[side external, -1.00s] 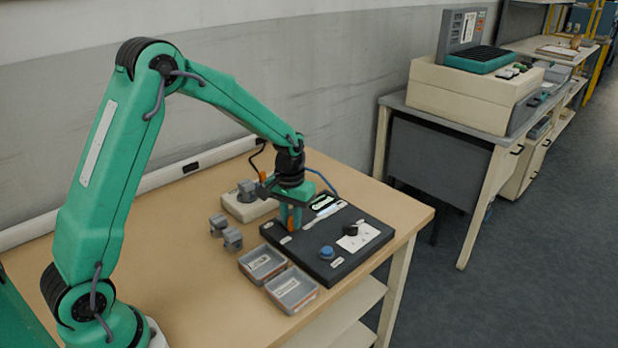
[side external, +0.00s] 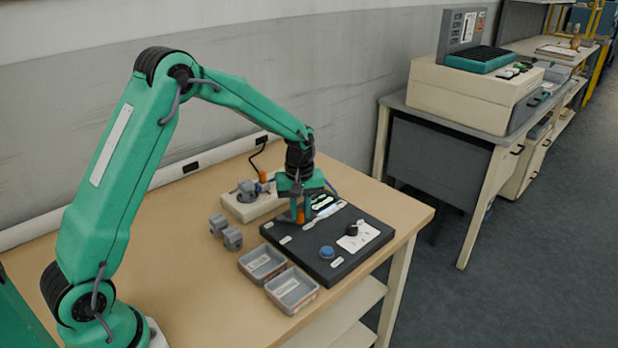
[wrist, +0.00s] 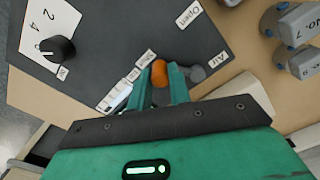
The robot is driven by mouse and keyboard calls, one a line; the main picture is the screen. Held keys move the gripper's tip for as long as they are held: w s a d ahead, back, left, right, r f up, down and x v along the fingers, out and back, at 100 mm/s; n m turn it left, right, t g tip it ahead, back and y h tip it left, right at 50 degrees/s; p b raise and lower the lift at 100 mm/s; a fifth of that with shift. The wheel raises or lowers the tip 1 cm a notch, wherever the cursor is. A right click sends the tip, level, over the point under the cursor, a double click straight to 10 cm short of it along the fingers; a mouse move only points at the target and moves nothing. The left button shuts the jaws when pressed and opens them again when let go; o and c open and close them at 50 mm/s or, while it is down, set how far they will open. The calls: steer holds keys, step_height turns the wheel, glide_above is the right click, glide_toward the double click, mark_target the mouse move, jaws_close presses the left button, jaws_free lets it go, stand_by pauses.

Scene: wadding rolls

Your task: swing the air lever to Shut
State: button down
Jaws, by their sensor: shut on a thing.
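My gripper (side external: 300,214) is at the far left part of the black panel (side external: 287,243). In the wrist view my gripper (wrist: 160,76) is shut on the orange handle of the air lever (wrist: 160,72), with a finger on either side. A grey round part (wrist: 195,73), apparently the lever's pivot, sits just right of the fingers. The "Open" label (wrist: 188,15) is beyond the handle, and the "Air" label (wrist: 215,58) is to the right. A small label, probably "Shut" (wrist: 147,58), is just left of the handle. In the side view my fingers partly hide the lever.
The panel also carries a black knob (side external: 351,229), a blue button (side external: 327,252) and a pale slot (side external: 325,211). Grey blocks (side external: 232,238) and two trays (side external: 262,263) (side external: 292,290) stand beside the panel. A cream unit (side external: 250,206) is behind my gripper.

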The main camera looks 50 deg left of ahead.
mark_target(300, 211)
steer(key=shift+w, duration=0.1)
steer(key=c, duration=1.3)
jaws_free()
steer(key=shift+r, duration=0.1)
step_height(300, 211, up, 7)
steer(key=shift+r, duration=0.35)
